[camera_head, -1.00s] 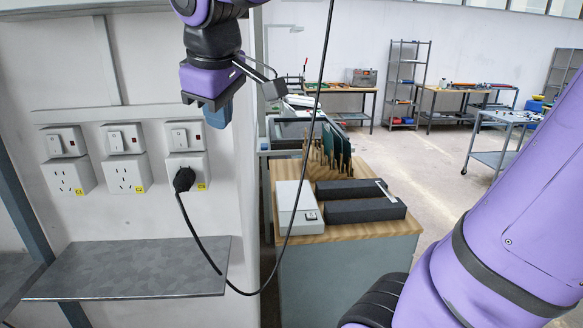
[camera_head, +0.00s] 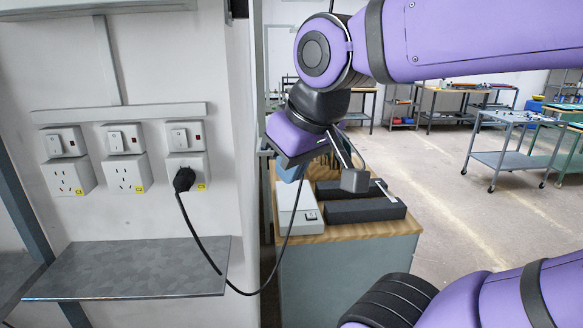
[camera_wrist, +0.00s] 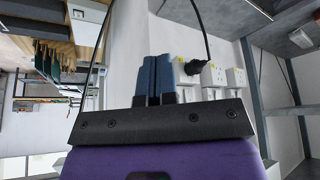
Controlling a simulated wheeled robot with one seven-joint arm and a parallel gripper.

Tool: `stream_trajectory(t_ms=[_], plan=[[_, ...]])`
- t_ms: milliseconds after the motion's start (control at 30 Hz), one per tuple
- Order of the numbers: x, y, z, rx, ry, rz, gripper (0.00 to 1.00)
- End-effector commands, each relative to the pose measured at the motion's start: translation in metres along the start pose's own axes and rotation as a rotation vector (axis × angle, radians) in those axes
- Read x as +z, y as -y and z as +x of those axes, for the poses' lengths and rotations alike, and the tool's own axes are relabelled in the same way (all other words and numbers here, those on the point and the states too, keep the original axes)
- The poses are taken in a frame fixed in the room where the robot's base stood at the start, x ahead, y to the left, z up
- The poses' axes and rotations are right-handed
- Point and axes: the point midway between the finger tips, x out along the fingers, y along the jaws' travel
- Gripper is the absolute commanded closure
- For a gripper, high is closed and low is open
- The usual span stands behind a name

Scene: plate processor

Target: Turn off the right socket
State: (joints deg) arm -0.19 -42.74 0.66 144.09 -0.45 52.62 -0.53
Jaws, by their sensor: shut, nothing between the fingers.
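The right socket (camera_head: 201,163) is on the white wall, with a black plug (camera_head: 184,179) in it and a yellow label. Its rocker switch (camera_head: 180,137) sits in a white plate above, with a small red mark; its exact position is too small to tell. My gripper (camera_head: 287,173) is to the right of the socket, past the wall's edge, touching nothing. The wrist view shows its blue fingers (camera_wrist: 153,78) together and empty. The right socket (camera_wrist: 181,72) and plug (camera_wrist: 195,67) appear there just right of the fingers; the fingers and mount partly hide the switch area.
Two more sockets, the middle (camera_head: 124,175) and left (camera_head: 69,178), have switches above them. A metal shelf (camera_head: 130,270) juts out below. The black cable (camera_head: 205,250) hangs in a loop beside a wooden-topped cabinet (camera_head: 340,232) holding a white box (camera_head: 300,208) and dark blocks.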

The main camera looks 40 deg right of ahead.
Motion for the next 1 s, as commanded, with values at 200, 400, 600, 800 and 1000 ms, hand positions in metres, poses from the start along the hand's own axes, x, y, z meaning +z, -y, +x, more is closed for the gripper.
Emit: stream_trajectory(t_ms=[200, 400, 600, 800, 1000], plan=[[0.003, -0.001, 0.001, -0.004, -0.003, 0.014, 1.0], [0.003, 0.0, 0.001, -0.004, -0.003, 0.013, 1.0], [0.002, 0.0, 0.001, -0.003, -0.002, 0.008, 1.0], [-0.02, 0.003, -0.004, 0.016, 0.019, -0.076, 1.0], [-0.07, 0.015, -0.009, 0.055, 0.065, -0.268, 1.0]])
